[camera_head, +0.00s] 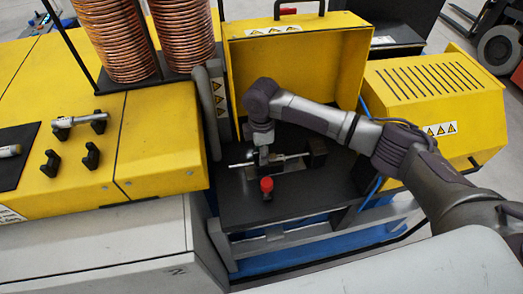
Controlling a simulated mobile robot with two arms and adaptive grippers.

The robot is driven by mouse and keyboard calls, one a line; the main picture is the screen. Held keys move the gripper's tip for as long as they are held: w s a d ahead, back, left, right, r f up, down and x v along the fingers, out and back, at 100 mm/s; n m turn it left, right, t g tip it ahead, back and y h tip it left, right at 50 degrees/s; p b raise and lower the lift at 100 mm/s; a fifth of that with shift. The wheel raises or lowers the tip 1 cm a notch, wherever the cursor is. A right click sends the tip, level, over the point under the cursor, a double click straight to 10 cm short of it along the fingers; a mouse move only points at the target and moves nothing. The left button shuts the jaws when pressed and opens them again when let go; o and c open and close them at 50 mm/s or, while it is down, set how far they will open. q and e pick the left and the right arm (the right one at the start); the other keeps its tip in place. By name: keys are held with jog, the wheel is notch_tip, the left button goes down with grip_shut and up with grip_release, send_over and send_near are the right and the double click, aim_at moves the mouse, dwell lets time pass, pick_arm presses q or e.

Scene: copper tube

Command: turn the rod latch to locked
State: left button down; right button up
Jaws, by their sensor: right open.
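The fixture (290,157) on the black work surface carries a thin silver rod (241,165) that sticks out to the left. This rod seems to be the latch; its exact turn is too small to tell. A red knob (267,184) stands in front of the fixture. My right gripper (263,154) points down at the fixture, just over the rod. It is open, but its fingertips are small and partly lost against the dark parts, so I cannot tell whether they touch the rod. My left gripper is not in view.
A yellow raised cover (295,70) stands behind the fixture, with a yellow vented box (435,85) to the right. Copper tube coils (110,40) stand at the upper left. A silver tool (80,121) rests on black holders. The black surface's front (285,212) is clear.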

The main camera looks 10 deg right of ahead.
notch_tip(320, 180, up, 12)
dwell(0.5)
jog(key=shift+f, duration=0.1)
